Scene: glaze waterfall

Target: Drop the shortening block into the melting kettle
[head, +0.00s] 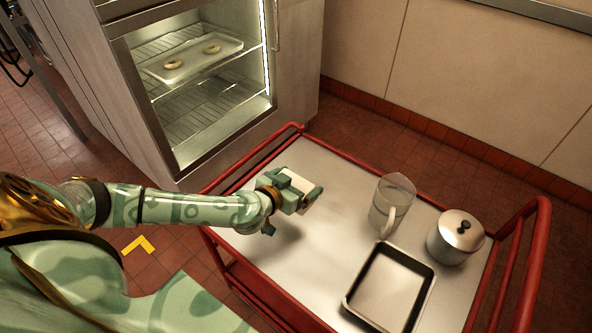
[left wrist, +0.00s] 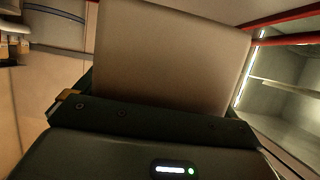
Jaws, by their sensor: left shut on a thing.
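The pale shortening block (head: 299,181) is between the fingers of my left gripper (head: 303,192), which is shut on it above the left part of the cart top. In the left wrist view the block (left wrist: 170,55) fills the upper middle as a broad pale slab. A lidded silver pot with a dark knob (head: 456,240) stands at the right of the cart; it looks most like the melting kettle. Its lid is on, so its inside is hidden. The block is well to the left of the pot. My right gripper is in neither view.
A jug with a handle (head: 393,207) stands between my left gripper and the pot. An empty dark-rimmed tray (head: 388,288) lies in front. The cart (head: 318,240) has red rails. A lit open cabinet (head: 205,90) holds a tray with two rings.

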